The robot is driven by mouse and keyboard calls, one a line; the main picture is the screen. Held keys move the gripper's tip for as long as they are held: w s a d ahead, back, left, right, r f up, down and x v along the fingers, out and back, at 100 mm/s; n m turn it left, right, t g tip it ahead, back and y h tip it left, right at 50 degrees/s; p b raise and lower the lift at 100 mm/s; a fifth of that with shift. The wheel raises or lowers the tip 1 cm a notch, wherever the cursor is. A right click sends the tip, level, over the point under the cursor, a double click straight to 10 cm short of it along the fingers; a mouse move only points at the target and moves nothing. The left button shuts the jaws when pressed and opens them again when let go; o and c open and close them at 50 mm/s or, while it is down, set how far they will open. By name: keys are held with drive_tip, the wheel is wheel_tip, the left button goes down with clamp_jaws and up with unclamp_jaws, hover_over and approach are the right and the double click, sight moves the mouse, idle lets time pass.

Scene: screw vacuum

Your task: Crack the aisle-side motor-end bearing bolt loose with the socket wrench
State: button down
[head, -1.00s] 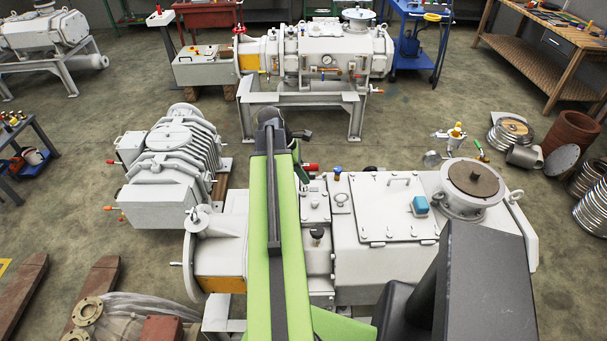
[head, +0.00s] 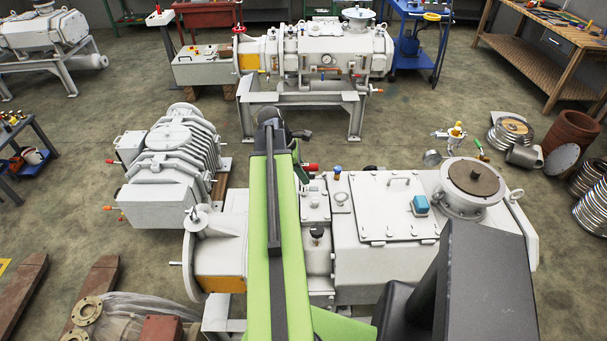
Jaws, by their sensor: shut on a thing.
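My green arm reaches over the near vacuum pump and folds down on its far side. The arm hides most of my gripper (head: 302,175). Only a small dark part shows past the arm's right edge, and the fingertips are hidden. My gripper is shut on what looks like the socket wrench, whose red end (head: 311,167) sticks out to the right. The near pump (head: 362,265) is white with a bolted top cover. The motor-end bearing bolt and the wrench's socket are hidden, so I cannot tell whether they touch.
A ribbed white machine (head: 170,150) stands to the left. A second pump (head: 325,48) on a frame is farther back. A blue block (head: 420,205) sits on the near pump's cover. Flanges and a drum (head: 572,132) are at right. Bare floor lies between the pumps.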

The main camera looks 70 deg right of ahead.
drive_tip(key=shift+f+b, duration=0.6)
drive_tip(key=shift+f, duration=0.05)
drive_tip(key=n+h, duration=0.1)
drive_tip(key=n, duration=0.2)
drive_tip(key=shift+a+t, duration=0.15)
drive_tip(key=shift+t, duration=0.15)
drive_tip(key=n+t+h, duration=0.1)
drive_tip(key=n, duration=0.4)
drive_tip(key=shift+r, duration=0.1)
drive_tip(key=shift+r+p, duration=1.5)
drive_tip(key=shift+p, duration=0.05)
